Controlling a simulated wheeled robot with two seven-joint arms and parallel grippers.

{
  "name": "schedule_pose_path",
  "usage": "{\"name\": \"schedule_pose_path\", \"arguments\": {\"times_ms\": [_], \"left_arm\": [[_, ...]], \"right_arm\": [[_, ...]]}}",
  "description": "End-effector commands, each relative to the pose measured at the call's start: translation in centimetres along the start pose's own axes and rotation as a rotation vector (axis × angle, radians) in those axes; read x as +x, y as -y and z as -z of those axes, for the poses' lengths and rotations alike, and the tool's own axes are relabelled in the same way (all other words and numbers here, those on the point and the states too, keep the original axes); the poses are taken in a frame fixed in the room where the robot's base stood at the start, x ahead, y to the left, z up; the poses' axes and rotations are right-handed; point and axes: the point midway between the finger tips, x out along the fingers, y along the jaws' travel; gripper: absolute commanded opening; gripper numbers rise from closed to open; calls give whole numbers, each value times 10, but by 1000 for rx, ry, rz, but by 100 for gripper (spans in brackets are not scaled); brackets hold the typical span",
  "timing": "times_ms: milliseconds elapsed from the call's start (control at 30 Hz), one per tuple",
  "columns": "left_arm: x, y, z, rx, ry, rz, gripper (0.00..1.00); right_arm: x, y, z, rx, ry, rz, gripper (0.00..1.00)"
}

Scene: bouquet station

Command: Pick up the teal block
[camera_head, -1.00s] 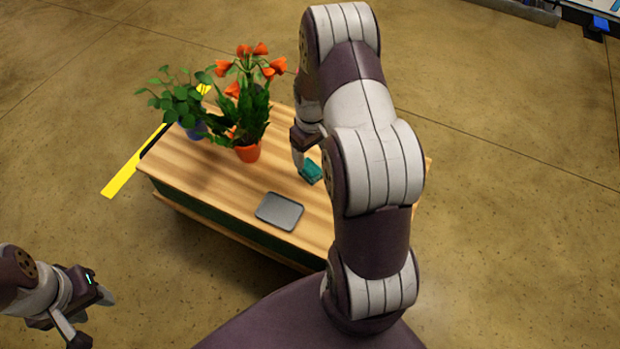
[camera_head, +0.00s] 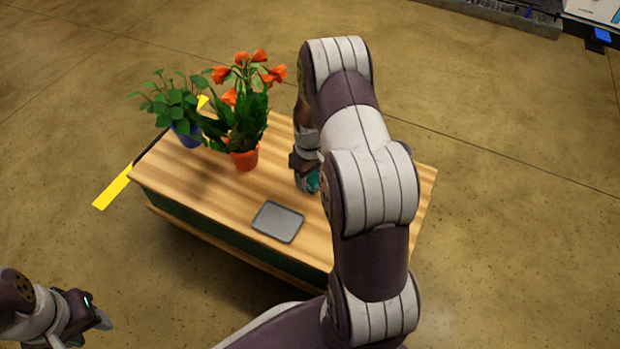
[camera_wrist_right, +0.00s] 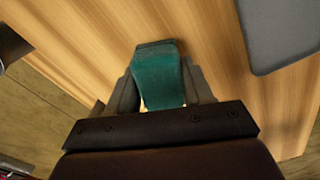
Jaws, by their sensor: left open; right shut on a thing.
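The teal block (camera_head: 313,182) is at my right gripper (camera_head: 305,180) over the right part of the wooden table, partly hidden by my arm in the head view. In the right wrist view the teal block (camera_wrist_right: 158,75) sits between the two fingers of my right gripper (camera_wrist_right: 160,90), which is shut on it. Whether the block still touches the table is not clear. My left gripper (camera_head: 85,325) is open and empty at the lower left, away from the table and over the floor.
A grey tray (camera_head: 278,222) lies on the wooden table (camera_head: 200,190) near its front edge; it also shows in the wrist view (camera_wrist_right: 285,35). An orange-potted flowering plant (camera_head: 244,160) and a blue-potted leafy plant (camera_head: 189,138) stand at the table's left back. The tabletop left of the tray is clear.

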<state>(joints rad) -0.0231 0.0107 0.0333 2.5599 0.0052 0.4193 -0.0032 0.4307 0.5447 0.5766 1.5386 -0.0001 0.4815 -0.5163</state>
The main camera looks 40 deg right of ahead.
Motion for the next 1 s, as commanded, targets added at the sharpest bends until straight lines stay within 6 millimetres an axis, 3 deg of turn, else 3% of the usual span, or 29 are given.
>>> {"name": "schedule_pose_path", "arguments": {"times_ms": [233,467,800,1000], "left_arm": [[-7,0,1,0,0,0,43],[-40,0,5,0,0,0,43],[-87,0,10,0,0,0,43],[-101,0,12,0,0,0,43]], "right_arm": [[-8,0,0,0,0,0,16],[-50,0,0,0,-2,-1,16],[-95,40,-67,0,2,1,16],[-109,56,-94,0,1,0,16]]}}
